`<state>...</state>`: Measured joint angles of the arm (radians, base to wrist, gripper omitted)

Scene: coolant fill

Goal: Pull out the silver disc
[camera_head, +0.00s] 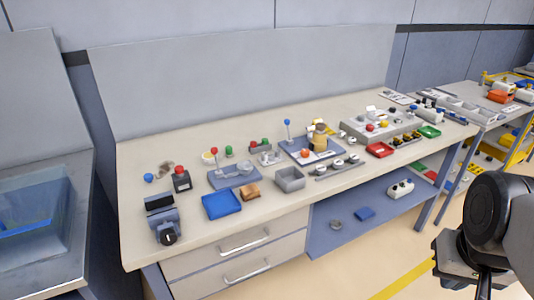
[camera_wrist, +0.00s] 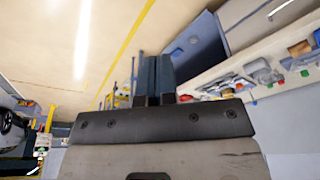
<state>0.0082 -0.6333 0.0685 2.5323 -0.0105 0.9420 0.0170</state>
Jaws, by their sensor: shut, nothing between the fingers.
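A small round silver-grey piece (camera_head: 245,168) sits on a blue-grey base (camera_head: 226,181) on the workbench, left of centre. Another grey round piece (camera_head: 336,224) lies on the blue lower shelf. I cannot tell which of them is the silver disc. My gripper shows in the wrist view, its two dark fingers (camera_wrist: 154,76) together and empty. It points away from the bench top, over open space. In the head view my arm is at the lower right, well apart from the bench, and the fingertips cannot be made out.
A red tray (camera_head: 380,150) is farther right. The floor in front is clear. A water tank (camera_head: 35,220) stands at left.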

